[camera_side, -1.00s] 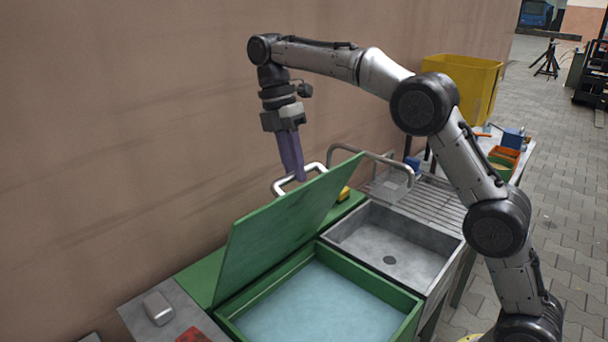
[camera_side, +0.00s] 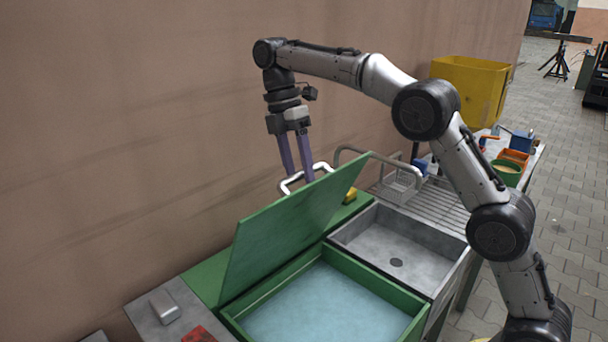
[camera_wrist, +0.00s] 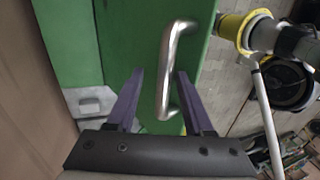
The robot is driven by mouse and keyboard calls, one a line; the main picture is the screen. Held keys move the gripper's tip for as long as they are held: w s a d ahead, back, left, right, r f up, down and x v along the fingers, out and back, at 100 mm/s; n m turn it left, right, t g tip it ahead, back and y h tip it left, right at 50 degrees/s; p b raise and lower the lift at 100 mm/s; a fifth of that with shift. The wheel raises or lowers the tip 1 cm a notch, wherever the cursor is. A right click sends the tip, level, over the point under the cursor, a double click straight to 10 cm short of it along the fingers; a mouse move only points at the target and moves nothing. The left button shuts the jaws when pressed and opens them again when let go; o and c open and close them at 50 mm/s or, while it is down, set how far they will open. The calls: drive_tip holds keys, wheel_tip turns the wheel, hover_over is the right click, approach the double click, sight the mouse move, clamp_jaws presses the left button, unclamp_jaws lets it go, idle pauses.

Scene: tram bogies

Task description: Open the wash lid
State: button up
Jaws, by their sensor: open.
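The green wash lid (camera_side: 282,232) stands raised and leans back toward the wall over the green wash tank (camera_side: 238,325), which holds bluish liquid. A metal bar handle (camera_side: 290,184) is fixed at the lid's upper edge. My gripper (camera_side: 300,180) is open, its two purple fingers pointing down at the handle. In the wrist view the handle (camera_wrist: 168,65) lies between the spread fingers of my gripper (camera_wrist: 156,75), with a gap to each finger visible. The lid (camera_wrist: 125,35) also shows there.
A grey sink (camera_side: 385,250) with a curved tap (camera_side: 352,150) is right of the tank. A yellow bin (camera_side: 470,85) stands behind. A grey block (camera_side: 166,307) and a red item (camera_side: 198,334) lie at the front left. The wall is close behind the lid.

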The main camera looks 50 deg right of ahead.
drive_tip(key=shift+r, duration=0.1)
drive_tip(key=shift+s, duration=0.45)
drive_tip(key=s+f+t, duration=0.3)
drive_tip(key=s+f, duration=1.6)
drive_tip(key=s, duration=0.3)
drive_tip(key=shift+f, duration=0.35)
wheel_tip(320, 180, up, 15)
drive_tip(key=w, duration=0.2)
wheel_tip(320, 180, down, 13)
drive_tip(key=s, duration=0.1)
drive_tip(key=shift+g, duration=0.4)
